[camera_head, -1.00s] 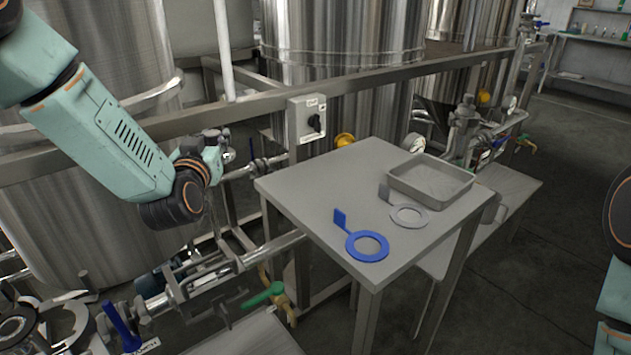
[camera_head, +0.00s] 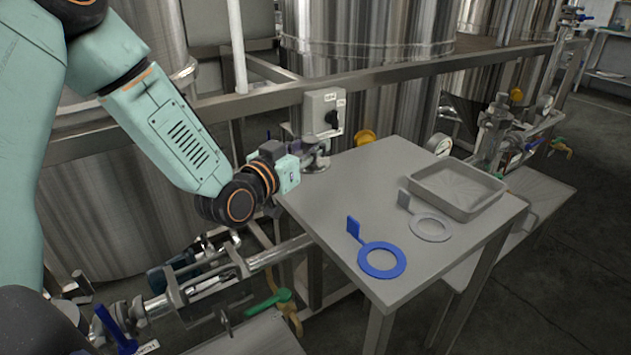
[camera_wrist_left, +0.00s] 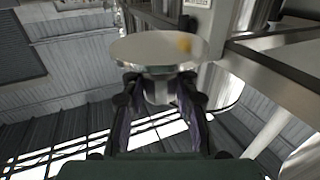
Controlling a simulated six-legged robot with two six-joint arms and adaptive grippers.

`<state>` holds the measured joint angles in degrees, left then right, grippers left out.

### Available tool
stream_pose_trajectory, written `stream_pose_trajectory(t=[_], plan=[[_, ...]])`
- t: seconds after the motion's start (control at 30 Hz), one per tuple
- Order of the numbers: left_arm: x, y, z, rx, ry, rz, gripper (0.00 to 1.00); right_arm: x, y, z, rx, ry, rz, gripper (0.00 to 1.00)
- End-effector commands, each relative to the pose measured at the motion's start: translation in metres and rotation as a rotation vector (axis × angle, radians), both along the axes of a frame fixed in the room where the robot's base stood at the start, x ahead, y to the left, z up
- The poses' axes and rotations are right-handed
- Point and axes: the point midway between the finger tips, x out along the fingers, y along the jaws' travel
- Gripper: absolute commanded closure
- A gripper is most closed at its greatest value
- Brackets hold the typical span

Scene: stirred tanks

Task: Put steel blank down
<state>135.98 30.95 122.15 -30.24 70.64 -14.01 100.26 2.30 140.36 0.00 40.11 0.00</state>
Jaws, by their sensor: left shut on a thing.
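My left gripper (camera_head: 308,157) is at the table's far left corner, its arm coming in from the left. In the left wrist view, the left gripper (camera_wrist_left: 160,95) is shut on the steel blank (camera_wrist_left: 150,50), a round, shiny flat disc held at the fingertips. In the head view the blank is small and hard to make out against the fingers. The grey table (camera_head: 350,190) carries a blue ring with a tab (camera_head: 381,272) at the front and a light grey ring with a tab (camera_head: 430,238) behind it. My right gripper is not in view.
A shallow metal tray (camera_head: 458,212) stands at the table's right side. The table's left and far part is bare. A switch box (camera_head: 323,112) and a steel rail (camera_head: 400,80) run behind the table, with large tanks beyond. Pipes and valves lie below left.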

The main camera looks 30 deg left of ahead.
Motion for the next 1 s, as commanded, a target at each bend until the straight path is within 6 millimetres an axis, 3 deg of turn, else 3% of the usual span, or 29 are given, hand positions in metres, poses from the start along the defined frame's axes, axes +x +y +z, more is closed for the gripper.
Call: stream_pose_trajectory(t=[0.1, 0.33, 0.53, 0.97, 1.0], plan=[[0.000, 0.001, -0.020, 0.001, -0.001, 0.001, 1.00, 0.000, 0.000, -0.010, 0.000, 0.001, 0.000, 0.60], [0.003, 0.000, -0.035, 0.002, -0.002, -0.001, 1.00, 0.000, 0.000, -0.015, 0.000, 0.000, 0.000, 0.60], [0.005, -0.001, -0.063, 0.003, -0.002, -0.002, 1.00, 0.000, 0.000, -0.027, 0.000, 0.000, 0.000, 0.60], [0.006, -0.001, -0.067, 0.001, -0.004, -0.002, 1.00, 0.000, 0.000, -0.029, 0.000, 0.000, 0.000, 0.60], [0.006, -0.001, -0.068, 0.001, -0.002, -0.002, 0.69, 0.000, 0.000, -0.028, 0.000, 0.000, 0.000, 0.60]])
